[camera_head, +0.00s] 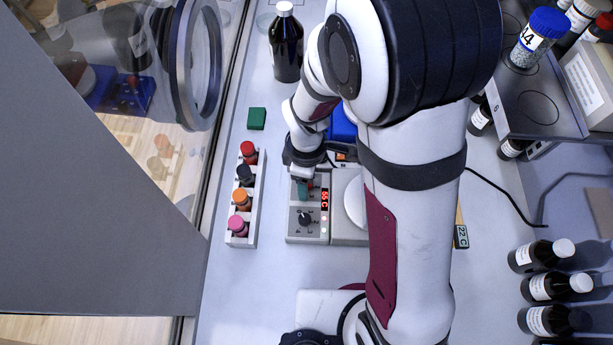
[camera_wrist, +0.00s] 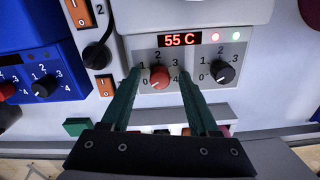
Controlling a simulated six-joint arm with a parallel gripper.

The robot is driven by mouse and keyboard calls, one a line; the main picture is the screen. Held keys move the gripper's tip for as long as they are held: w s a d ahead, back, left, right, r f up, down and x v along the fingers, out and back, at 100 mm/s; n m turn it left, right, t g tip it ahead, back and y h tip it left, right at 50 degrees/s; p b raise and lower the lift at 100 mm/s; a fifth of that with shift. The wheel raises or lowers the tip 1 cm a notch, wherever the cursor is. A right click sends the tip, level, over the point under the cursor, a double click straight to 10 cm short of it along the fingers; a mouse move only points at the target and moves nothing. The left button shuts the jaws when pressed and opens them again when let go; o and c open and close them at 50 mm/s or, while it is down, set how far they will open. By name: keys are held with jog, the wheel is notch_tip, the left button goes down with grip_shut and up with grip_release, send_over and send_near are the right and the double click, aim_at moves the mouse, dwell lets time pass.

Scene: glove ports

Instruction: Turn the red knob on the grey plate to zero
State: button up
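The red knob (camera_wrist: 159,77) is on the front of the grey plate (camera_wrist: 205,53), left of a black knob (camera_wrist: 222,72). A dial marked 0 to 4 surrounds it; its exact setting is too small to tell. My gripper (camera_wrist: 158,82) is open, with one dark green finger on each side of the red knob in the wrist view. I cannot tell whether either finger touches it. In the head view, my gripper (camera_head: 304,190) is over the far end of the grey plate (camera_head: 294,234) and mostly hides the red knob.
The plate's display (camera_wrist: 180,40) reads 55 C. A blue unit (camera_wrist: 28,62) with its own red and dark knobs stands beside it. A rack (camera_head: 243,242) of capped vials is on the left, a dark bottle (camera_head: 286,48) at the back, and several bottles at right.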

notch_tip(320, 180, up, 16)
dwell(0.5)
jog(key=shift+d, duration=0.1)
